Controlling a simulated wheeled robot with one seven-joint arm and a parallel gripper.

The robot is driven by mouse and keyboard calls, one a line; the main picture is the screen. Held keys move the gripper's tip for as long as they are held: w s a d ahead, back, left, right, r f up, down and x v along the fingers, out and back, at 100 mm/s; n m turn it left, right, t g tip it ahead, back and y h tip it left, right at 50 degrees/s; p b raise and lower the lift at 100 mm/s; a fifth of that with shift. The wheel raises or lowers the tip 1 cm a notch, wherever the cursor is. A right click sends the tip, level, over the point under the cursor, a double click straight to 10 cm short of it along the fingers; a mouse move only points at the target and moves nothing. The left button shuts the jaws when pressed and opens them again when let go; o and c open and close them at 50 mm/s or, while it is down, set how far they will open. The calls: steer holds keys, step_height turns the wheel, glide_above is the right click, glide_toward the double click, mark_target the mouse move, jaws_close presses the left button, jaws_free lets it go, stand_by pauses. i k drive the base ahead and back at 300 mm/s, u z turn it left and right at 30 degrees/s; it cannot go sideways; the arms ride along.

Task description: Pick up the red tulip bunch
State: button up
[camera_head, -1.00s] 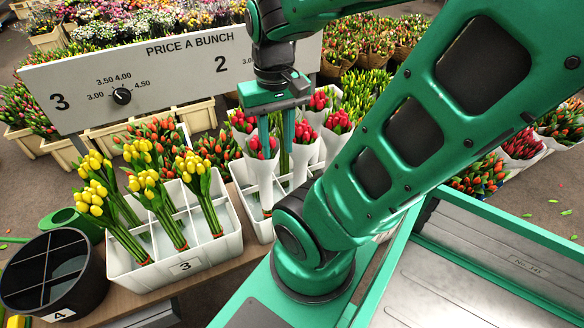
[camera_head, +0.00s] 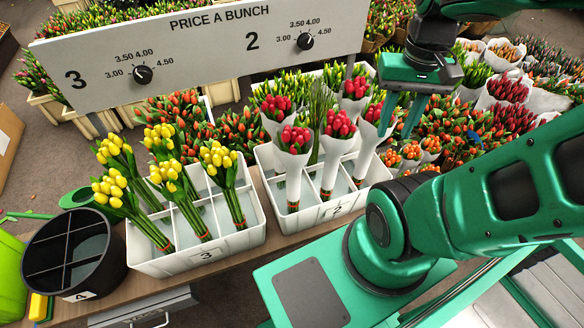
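Several red tulip bunches in white paper stand upright in the white crate labelled 2 (camera_head: 345,207). A front left bunch (camera_head: 293,142), a front middle bunch (camera_head: 339,125) and a right bunch (camera_head: 374,115) show clearly, with others behind them. My green gripper (camera_head: 400,125) points down at the crate's right end, just right of the right bunch. Its two fingers are apart, and I see no bunch held between them. The left finger overlaps the edge of the right bunch in the picture; I cannot tell whether they touch.
A black divided bucket (camera_head: 73,252) stands at the left. A price board (camera_head: 200,52) spans behind the crates. Small orange bunches (camera_head: 412,151) stand beyond the gripper.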

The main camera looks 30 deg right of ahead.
mark_target(293, 144)
steer(key=z, duration=2.2)
steer(key=k, duration=1.15)
steer(key=u, duration=0.85)
